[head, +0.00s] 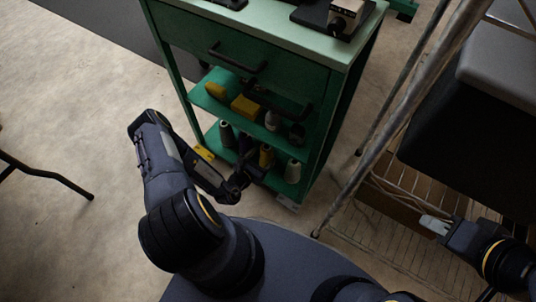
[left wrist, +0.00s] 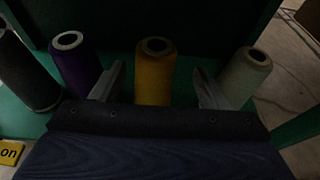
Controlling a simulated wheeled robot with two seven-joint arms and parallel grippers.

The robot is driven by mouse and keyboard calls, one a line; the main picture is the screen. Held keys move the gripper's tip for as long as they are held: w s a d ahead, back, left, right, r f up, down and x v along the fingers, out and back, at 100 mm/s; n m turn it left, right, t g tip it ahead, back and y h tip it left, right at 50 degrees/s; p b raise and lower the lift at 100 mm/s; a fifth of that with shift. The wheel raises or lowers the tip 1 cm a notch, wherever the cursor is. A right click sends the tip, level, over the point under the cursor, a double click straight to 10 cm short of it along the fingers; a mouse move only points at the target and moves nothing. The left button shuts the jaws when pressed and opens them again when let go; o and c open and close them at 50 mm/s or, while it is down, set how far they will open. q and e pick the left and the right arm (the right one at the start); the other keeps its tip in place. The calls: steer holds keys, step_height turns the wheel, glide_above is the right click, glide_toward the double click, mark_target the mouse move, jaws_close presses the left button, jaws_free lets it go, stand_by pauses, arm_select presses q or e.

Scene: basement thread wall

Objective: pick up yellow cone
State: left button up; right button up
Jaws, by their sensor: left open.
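The yellow cone (head: 267,157) stands upright on the lower green shelf of the cabinet, between a purple cone (head: 245,145) and a pale cone (head: 293,171). My left gripper (head: 243,181) is at the front of that shelf. In the left wrist view the yellow cone (left wrist: 155,72) stands between the two open fingers of the gripper (left wrist: 158,86), with gaps on both sides. Its lower end is hidden by the gripper body. My right gripper (head: 437,225) is at the lower right, far from the cabinet; its jaw opening is unclear.
The wrist view shows a black cone (left wrist: 26,70) at left, a purple cone (left wrist: 76,62), and a pale cone (left wrist: 242,76) at right. The upper shelf holds yellow boxes (head: 245,106) and cones (head: 272,121). A metal pole (head: 385,122) stands right of the cabinet (head: 338,110).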

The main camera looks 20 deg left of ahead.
mark_target(263, 155)
arm_select(q)
steer(key=w+f+b, duration=0.1)
steer(key=w, duration=0.1)
steer(key=w+f+b, duration=0.1)
steer(key=w, duration=0.1)
steer(key=shift+f+b, duration=0.2)
steer(key=shift+b, duration=0.15)
steer(key=shift+w, duration=0.35)
steer(key=shift+d+r, duration=0.1)
steer(key=c, duration=1.1)
